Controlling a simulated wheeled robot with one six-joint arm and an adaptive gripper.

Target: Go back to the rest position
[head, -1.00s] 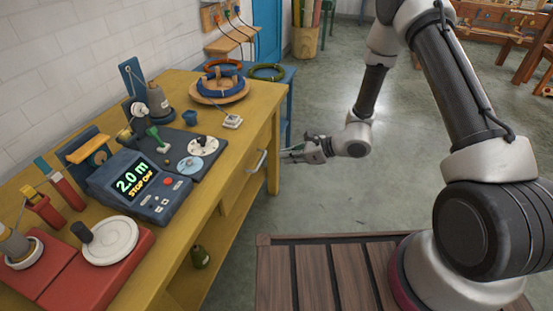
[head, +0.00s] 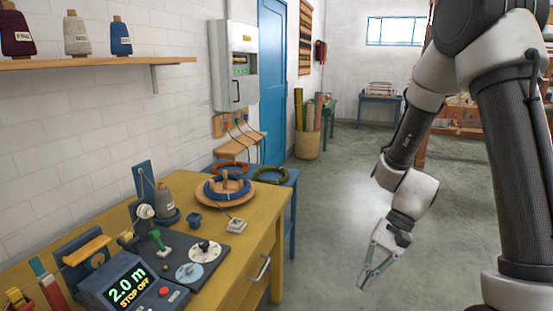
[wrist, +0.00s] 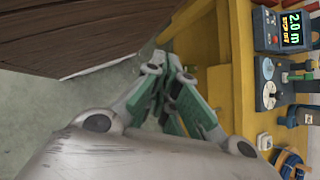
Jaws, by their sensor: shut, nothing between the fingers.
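My gripper (head: 371,280) hangs over the open floor to the right of the yellow workbench (head: 262,232) in the head view, pointing down. Its fingers are shut and hold nothing. In the wrist view my gripper (wrist: 172,122) shows green finger pads close together, with the bench's yellow side (wrist: 222,95) to the right of them. My arm (head: 405,150) is bent and comes down from the upper right of the head view.
On the bench stand a meter box reading 2.0 m, STOP OFF (head: 130,285), a grey cone winder (head: 166,203) and a wooden reel with blue yarn (head: 227,192). A drawer handle (head: 264,268) sticks out. The floor (head: 330,220) beyond is clear.

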